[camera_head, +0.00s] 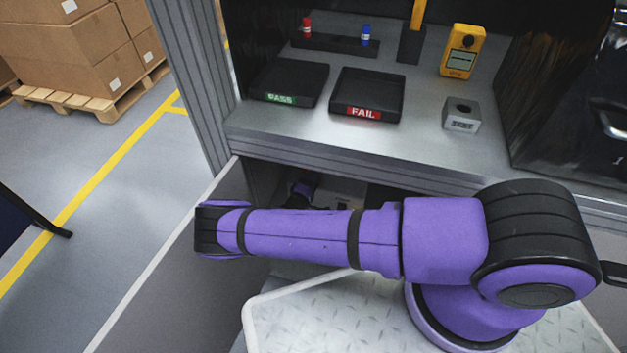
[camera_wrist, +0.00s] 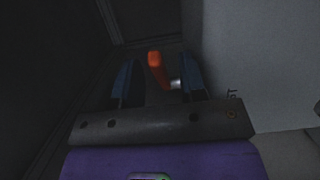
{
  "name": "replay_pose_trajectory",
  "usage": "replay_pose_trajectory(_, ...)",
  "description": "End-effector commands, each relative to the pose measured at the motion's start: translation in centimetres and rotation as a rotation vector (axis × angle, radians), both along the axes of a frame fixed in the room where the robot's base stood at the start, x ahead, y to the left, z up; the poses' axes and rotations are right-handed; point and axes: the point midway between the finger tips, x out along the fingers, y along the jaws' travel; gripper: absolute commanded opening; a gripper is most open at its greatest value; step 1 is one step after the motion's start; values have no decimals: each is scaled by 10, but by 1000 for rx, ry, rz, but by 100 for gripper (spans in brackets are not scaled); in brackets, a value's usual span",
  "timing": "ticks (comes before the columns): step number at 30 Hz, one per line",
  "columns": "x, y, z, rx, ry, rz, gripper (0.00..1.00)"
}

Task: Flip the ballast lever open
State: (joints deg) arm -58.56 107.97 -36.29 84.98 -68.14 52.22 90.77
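The ballast lever (camera_wrist: 155,62) shows in the wrist view as an orange-red handle beside a small bright metal pin. It lies between the two blue fingers of my gripper (camera_wrist: 160,62). The fingers stand apart, with dark space visible on the left side of the lever. The right finger is close to the metal pin; I cannot tell whether it touches. In the head view my purple arm reaches into the shadowed space under the bench, and the lever and fingertips cannot be made out there.
The wrist view is dark, with a grey wall (camera_wrist: 260,60) close on the right. Above, the bench (camera_head: 240,125) holds a PASS tray (camera_head: 278,98), a FAIL tray (camera_head: 345,112), a yellow meter (camera_head: 463,50) and a grey TEST block (camera_head: 461,115). The bench's front edge overhangs the space.

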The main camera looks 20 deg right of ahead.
Motion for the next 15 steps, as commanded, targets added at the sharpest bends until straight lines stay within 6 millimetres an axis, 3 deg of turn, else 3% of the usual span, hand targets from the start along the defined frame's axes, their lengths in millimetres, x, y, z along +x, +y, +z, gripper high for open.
replay_pose_trajectory(10, 3, -3, 0, 0, 0, 1, 38)
replay_pose_trajectory(11, 3, -3, 0, 0, 0, 1, 36)
replay_pose_trajectory(15, 3, -3, 0, 0, 0, 0, 4)
